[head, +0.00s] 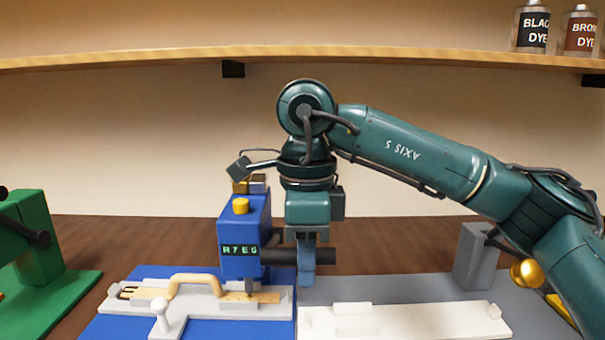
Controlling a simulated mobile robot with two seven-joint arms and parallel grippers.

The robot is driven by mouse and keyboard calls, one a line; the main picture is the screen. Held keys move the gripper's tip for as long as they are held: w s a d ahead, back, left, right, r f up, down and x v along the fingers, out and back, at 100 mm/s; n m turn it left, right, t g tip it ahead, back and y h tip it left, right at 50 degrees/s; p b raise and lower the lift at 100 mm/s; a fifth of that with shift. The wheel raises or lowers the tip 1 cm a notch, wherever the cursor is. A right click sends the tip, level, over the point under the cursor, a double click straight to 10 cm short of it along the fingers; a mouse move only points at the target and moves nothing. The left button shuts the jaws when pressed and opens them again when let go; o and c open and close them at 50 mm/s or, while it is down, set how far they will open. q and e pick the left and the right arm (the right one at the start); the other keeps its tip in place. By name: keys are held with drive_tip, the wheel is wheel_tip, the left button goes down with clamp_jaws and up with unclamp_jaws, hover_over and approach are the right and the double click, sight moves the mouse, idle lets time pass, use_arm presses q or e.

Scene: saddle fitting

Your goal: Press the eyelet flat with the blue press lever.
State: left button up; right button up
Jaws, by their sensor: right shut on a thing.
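The blue press (238,236) stands left of centre, with a lit display on its front and a yellow knob on top. Its dark lever (276,256) sticks out to the right. My right gripper (307,280) points down and is shut on this lever, beside the press. The press ram comes down onto a tan strip (262,297) in a pale fixture (140,299). The eyelet cannot be made out; the ram covers that spot. My left gripper is not in view.
A tan arched strap (190,277) rises from the pale fixture. A white tray (430,322) lies right of the press on a grey base. A green machine (35,238) stands at far left. A grey block (474,256) stands at right. A shelf (400,54) crosses above.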

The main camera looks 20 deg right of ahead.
drive_tip(key=shift+w+d+r+p, duration=0.1)
drive_tip(key=shift+w+r+p, duration=0.2)
drive_tip(key=shift+r+p, duration=0.55)
drive_tip(key=shift+w+d+r+p, duration=0.1)
drive_tip(key=shift+w+r+p, duration=0.2)
drive_tip(key=shift+r+p, duration=0.5)
drive_tip(key=shift+c, duration=0.3)
drive_tip(key=w+r+p, duration=0.1)
drive_tip(key=p, duration=0.1)
drive_tip(key=w+d+r+p, duration=0.1)
drive_tip(key=w+r+p, duration=0.1)
drive_tip(key=shift+w+d+r, duration=0.15)
drive_tip(key=shift+w+r, duration=0.05)
drive_tip(key=shift+w, duration=0.05)
drive_tip(key=shift+o, duration=0.2)
drive_tip(key=shift+w+d+r+p, duration=0.2)
drive_tip(key=shift+w+r+p, duration=0.35)
drive_tip(key=shift+p, duration=0.25)
drive_tip(key=shift+o, duration=0.7)
drive_tip(key=shift+w, duration=0.25)
drive_tip(key=shift+o, duration=1)
drive_tip(key=shift+w+d, duration=0.1)
drive_tip(key=shift+w, duration=0.05)
drive_tip(key=shift+r, duration=0.15)
